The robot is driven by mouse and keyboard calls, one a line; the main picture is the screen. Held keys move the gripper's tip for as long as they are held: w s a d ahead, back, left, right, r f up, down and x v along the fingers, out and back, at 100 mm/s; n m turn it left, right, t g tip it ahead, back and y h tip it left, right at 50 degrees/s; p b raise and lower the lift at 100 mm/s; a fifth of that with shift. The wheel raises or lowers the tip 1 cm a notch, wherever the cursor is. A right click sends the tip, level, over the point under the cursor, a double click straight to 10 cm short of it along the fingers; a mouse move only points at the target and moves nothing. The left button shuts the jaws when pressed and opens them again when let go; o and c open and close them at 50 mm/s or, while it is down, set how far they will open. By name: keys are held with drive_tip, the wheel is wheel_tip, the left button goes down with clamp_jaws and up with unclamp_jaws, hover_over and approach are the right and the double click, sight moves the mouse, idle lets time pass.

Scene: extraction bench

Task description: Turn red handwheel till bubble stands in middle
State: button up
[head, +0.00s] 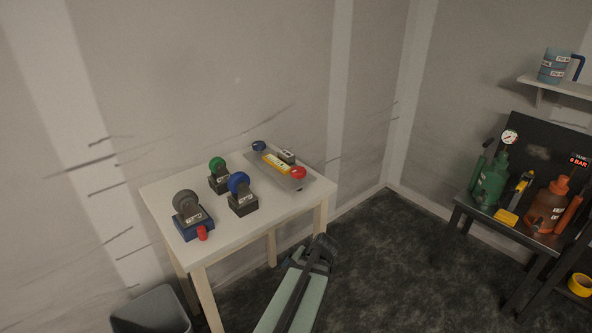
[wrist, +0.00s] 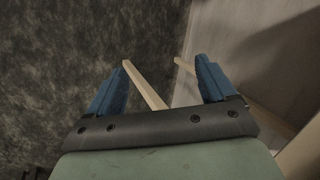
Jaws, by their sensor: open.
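The red handwheel (head: 298,173) sits at the right front end of a grey plate (head: 289,181) on the white table. A yellow level vial (head: 277,164) lies on the same plate, left of the red handwheel. The bubble is too small to make out. A dark blue handwheel (head: 259,146) is at the plate's far left end. My gripper (wrist: 162,78) is open and empty, with its two blue fingers apart. In the head view my arm is low in front of the table's right side, below and apart from the red handwheel.
The white table (head: 225,236) also bears a green-knobbed device (head: 218,176), a blue-knobbed one (head: 240,194) and a grey-knobbed one (head: 188,207) with a small red piece. A grey bin (head: 151,312) stands at front left. A dark bench (head: 508,226) with bottles is at right; floor between is clear.

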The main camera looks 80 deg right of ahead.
drive_tip(key=s+d+r+m+t+h, duration=0.1)
drive_tip(key=s+d+r+m+h, duration=0.3)
drive_tip(key=r, duration=0.3)
drive_tip(key=m+t+h, duration=0.4)
drive_tip(key=m+h, duration=0.4)
drive_tip(key=m, duration=0.7)
approach(295, 168)
drive_tip(key=s+a+f, duration=0.1)
drive_tip(key=s+a, duration=0.1)
drive_tip(key=a, duration=0.1)
drive_tip(key=m, duration=0.5)
drive_tip(key=x, duration=1.4)
drive_tip(key=shift+s+d+r, duration=0.2)
drive_tip(key=shift+s+r, duration=0.05)
drive_tip(key=shift+r, duration=0.15)
drive_tip(key=c, duration=1)
drive_tip(key=shift+o, duration=0.2)
drive_tip(key=shift+n+t+y, duration=1.3)
drive_tip(key=shift+n+t, duration=0.1)
drive_tip(key=shift+t, duration=0.3)
drive_tip(key=shift+w+a+n+t+y, duration=0.1)
drive_tip(key=shift+n+t+y, duration=0.35)
drive_tip(key=shift+y, duration=0.1)
drive_tip(key=shift+w+a+n+t+y, duration=0.1)
drive_tip(key=shift+a+n+t+y, duration=0.05)
drive_tip(key=shift+n+t+y, duration=0.3)
